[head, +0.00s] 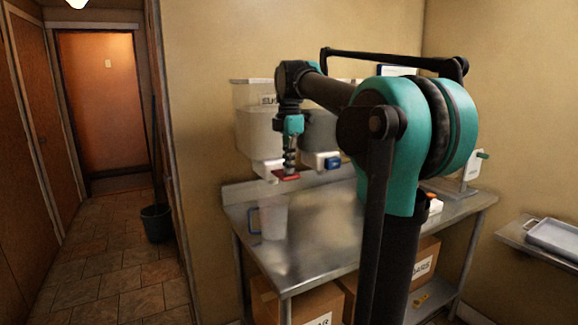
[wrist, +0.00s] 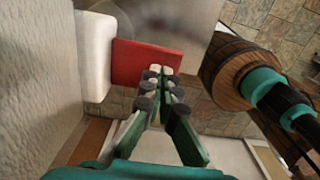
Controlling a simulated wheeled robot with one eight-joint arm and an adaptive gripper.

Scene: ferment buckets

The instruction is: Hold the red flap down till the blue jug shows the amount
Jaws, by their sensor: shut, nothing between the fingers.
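The red flap (head: 287,177) sticks out from the white spout of the left wall bin. It also shows in the wrist view (wrist: 143,62), beside the white spout block (wrist: 94,55). My gripper (head: 290,168) points down at the flap with its fingers shut and empty. In the wrist view the fingertips (wrist: 161,80) overlap the flap's outer edge; I cannot tell whether they press on it. The clear jug (head: 273,215) with a blue handle stands upright on the steel table below the flap. Its fill level and marks are too faint to read.
The left bin (head: 256,122) has a partly hidden label. A blue flap (head: 333,163) sits on the bin to its right, close beside my gripper. The steel table (head: 325,240) is mostly bare in front. Cardboard boxes (head: 272,303) stand beneath it. A metal tray (head: 555,237) lies at right.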

